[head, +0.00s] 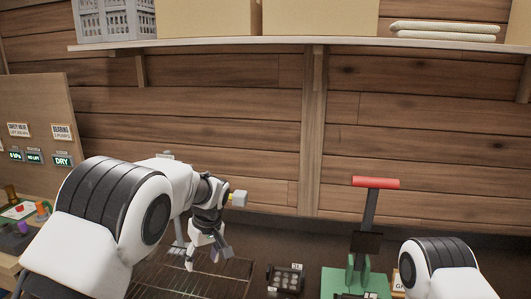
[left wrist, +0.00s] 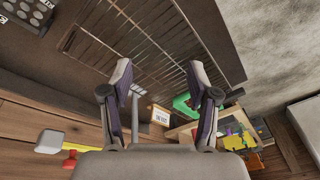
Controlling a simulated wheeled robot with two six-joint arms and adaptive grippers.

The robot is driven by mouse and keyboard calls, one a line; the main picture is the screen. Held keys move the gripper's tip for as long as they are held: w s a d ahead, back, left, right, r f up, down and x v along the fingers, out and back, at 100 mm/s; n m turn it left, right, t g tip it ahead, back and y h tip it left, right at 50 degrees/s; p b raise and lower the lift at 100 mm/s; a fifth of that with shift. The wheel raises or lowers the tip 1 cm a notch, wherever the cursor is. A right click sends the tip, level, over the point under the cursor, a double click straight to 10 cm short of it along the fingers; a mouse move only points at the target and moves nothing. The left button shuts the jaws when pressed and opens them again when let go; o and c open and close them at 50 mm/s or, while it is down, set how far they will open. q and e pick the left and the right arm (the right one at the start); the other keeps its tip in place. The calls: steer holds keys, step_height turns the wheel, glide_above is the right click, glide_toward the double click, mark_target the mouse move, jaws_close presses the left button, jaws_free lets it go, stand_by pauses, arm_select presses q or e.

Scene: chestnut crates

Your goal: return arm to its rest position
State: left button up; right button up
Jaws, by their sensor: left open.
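My left arm comes in from the left in the head view. Its gripper (head: 207,257) hangs with its fingers pointing down over a wire rack (head: 165,281). In the left wrist view the two fingers of the gripper (left wrist: 160,74) are spread wide, with nothing between them. The rack (left wrist: 150,40) shows beyond the fingertips, and the gripper looks apart from it. Of my right arm only a white and black link shows at the lower right of the head view; its gripper is out of the picture.
A green device (head: 352,281) with a red-handled lever (head: 375,183) stands right of the rack. A small dark tray (head: 286,279) of round items sits between them. A shelf (head: 290,43) with boxes runs above. A signed board (head: 40,125) stands left.

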arm_select(q)
steer(key=s+a+f+g+h+b, duration=0.1)
steer(key=s+a+f+g+b, duration=0.25)
steer(key=s+f, duration=1.05)
steer(key=s+a+f+g+b, duration=0.2)
steer(key=s+a+f, duration=0.2)
steer(key=s+f, duration=0.95)
steer(key=s+a+f+m+t+h+b, duration=0.1)
steer(key=s+f+m+t, duration=0.3)
steer(key=s, duration=1)
step_height(320, 180, down, 4)
steer(key=m, duration=0.2)
steer(key=shift+a+r+m, duration=0.15)
steer(key=shift+a+m, duration=0.25)
steer(key=shift+t, duration=0.25)
